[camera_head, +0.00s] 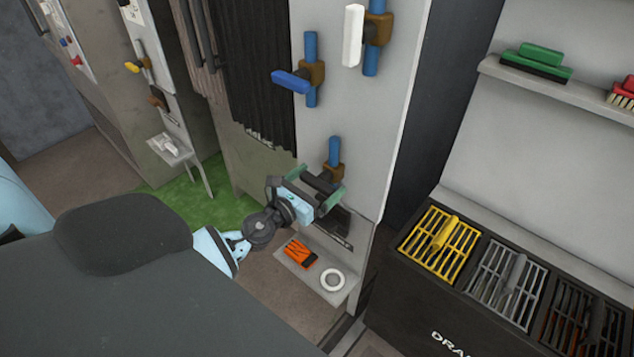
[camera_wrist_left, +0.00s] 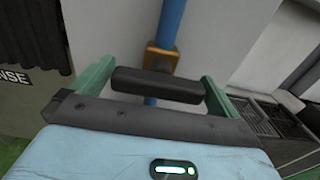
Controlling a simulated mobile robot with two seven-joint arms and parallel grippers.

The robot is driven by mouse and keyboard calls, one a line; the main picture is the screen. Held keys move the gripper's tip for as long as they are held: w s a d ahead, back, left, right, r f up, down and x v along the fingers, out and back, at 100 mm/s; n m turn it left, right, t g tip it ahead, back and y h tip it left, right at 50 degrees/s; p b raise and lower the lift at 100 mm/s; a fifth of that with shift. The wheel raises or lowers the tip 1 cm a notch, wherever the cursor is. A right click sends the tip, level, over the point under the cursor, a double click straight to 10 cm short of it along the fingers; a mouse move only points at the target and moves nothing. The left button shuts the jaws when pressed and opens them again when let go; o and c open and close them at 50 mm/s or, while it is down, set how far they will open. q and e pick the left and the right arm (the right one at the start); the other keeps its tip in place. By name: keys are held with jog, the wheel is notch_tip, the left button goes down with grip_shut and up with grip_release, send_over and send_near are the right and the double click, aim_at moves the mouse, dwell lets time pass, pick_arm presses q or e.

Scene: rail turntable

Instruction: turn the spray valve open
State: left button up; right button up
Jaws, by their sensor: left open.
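A valve with a brass body (camera_head: 334,171) on a blue pipe (camera_head: 335,150) sits low on the grey panel. Its black bar handle (camera_wrist_left: 158,85) lies crosswise in the left wrist view. My left gripper (camera_head: 318,187) is open at this valve, with its green fingers at either end of the handle; I cannot tell whether they touch it. Higher up are a valve with a blue handle (camera_head: 291,81) and one with a white handle (camera_head: 353,35). No readable label shows which valve is the spray one. My right gripper is not in view.
Below the gripper, a small shelf (camera_head: 305,277) holds an orange item (camera_head: 300,254) and a white ring (camera_head: 333,280). A dark drain unit with grates (camera_head: 439,246) stands right. Dark strip curtains (camera_head: 255,80) hang left of the panel.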

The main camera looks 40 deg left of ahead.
pick_arm(q)
jog(key=c, duration=0.7)
jog(key=shift+n, duration=0.3)
jog(key=n, duration=0.2)
jog(key=shift+n+b, duration=0.3)
jog(key=n, duration=0.3)
jog(key=shift+n, duration=0.3)
jog(key=n, duration=0.5)
jog(key=shift+a, duration=0.1)
jog(key=n+p, duration=0.1)
jog(key=n, duration=0.5)
jog(key=shift+f, duration=0.1)
